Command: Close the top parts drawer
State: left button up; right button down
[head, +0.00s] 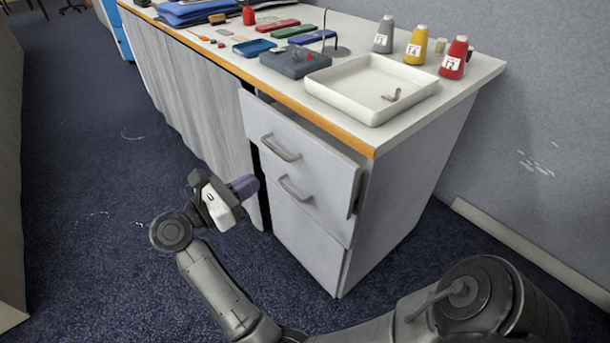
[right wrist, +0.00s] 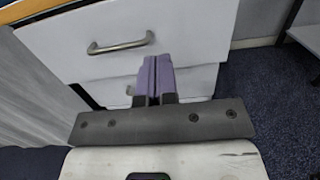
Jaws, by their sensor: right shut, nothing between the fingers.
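The top parts drawer (head: 318,168) is in the white cabinet under the table's near end. Its front stands out from the cabinet, with a gap above it, so it is partly open. Its metal bar handle (head: 281,148) also shows in the right wrist view (right wrist: 120,46). My right gripper (head: 244,188) has purple fingers and is shut and empty. It is in front of the cabinet, left of the drawer handles, and appears apart from the drawer fronts. In the right wrist view the fingertips (right wrist: 155,62) lie below the top handle. My left gripper is not in view.
A lower drawer (head: 310,235) with its own handle (head: 295,189) is below and looks closed. The tabletop holds a white tray (head: 345,112), labelled cones (head: 414,46) and small trays. A grey curtain (head: 190,95) hangs left of the cabinet. The carpet in front is clear.

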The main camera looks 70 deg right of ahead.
jog(key=f, duration=0.1)
jog(key=p, duration=0.5)
send_near(308, 156)
jog(key=shift+y, duration=0.3)
jog(key=x, duration=0.6)
jog(key=shift+s+r, duration=0.1)
jog(key=shift+r, duration=0.25)
jog(key=shift+s+d+f, duration=0.1)
jog(key=shift+s+d, duration=0.2)
jog(key=shift+d, duration=0.35)
